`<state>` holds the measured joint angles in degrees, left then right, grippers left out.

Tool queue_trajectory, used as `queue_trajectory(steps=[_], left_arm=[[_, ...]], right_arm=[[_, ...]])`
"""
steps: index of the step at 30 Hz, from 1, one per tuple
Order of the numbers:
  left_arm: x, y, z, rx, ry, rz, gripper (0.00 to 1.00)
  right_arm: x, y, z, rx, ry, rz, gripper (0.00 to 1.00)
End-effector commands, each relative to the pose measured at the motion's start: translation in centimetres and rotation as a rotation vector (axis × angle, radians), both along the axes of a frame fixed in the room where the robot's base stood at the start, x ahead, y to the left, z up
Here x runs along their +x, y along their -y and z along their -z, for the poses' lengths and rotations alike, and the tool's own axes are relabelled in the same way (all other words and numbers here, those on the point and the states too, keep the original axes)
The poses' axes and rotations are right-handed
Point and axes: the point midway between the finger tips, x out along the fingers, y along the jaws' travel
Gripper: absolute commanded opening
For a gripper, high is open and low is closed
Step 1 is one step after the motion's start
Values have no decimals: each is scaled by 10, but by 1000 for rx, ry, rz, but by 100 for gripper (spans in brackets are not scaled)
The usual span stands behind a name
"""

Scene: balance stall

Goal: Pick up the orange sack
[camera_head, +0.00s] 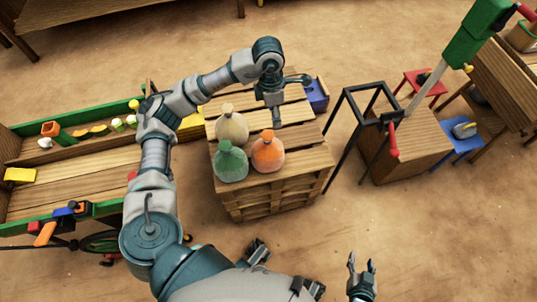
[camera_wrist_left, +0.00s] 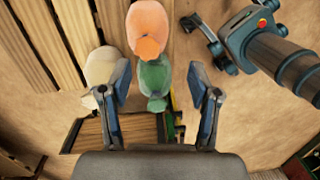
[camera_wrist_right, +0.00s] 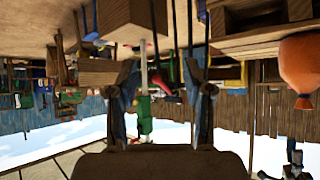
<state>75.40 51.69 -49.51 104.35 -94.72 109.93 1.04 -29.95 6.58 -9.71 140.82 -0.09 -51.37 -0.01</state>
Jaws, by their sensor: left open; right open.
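The orange sack (camera_head: 268,154) stands upright on the wooden pallet stack (camera_head: 290,184), right of the green sack (camera_head: 231,163) and in front of the beige sack (camera_head: 231,126). My left gripper (camera_head: 276,115) points down, open and empty, just beyond the orange sack in the head view. In the left wrist view the orange sack (camera_wrist_left: 148,22) lies beyond the open fingers, at the top; the green sack (camera_wrist_left: 153,76) shows between them. My right gripper (camera_head: 362,264) is open and empty, low and away from the pallets. The orange sack (camera_wrist_right: 299,62) shows at the right of the right wrist view.
A green-sided cart (camera_head: 70,181) with coloured items stands left of the pallets. A black frame (camera_head: 347,96) and a wooden block (camera_head: 408,150) with a green-topped post (camera_head: 470,38) stand to the right. A blue box (camera_head: 316,94) sits behind the pallets. Sandy floor in front is clear.

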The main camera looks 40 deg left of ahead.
Motion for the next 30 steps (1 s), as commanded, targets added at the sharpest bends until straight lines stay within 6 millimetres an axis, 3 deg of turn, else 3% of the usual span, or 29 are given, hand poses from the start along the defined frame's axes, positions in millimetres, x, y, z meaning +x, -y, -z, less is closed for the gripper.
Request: queue_trajectory(steps=[2,5,12,18,30], left_arm=[[0,-20,-7,72,-4,-26,62],[-1,-30,-3,108,-11,-39,62],[-2,-28,43,109,-17,-38,62],[-3,-28,87,108,-16,-37,62],[-4,-26,127,107,-12,-37,62]], right_arm=[[2,-1,-2,4,17,-1,51],[9,-4,-7,18,66,-3,51],[40,-17,-37,92,339,-11,51],[53,-26,-69,152,552,-14,51],[56,-30,-100,211,758,-15,51]])
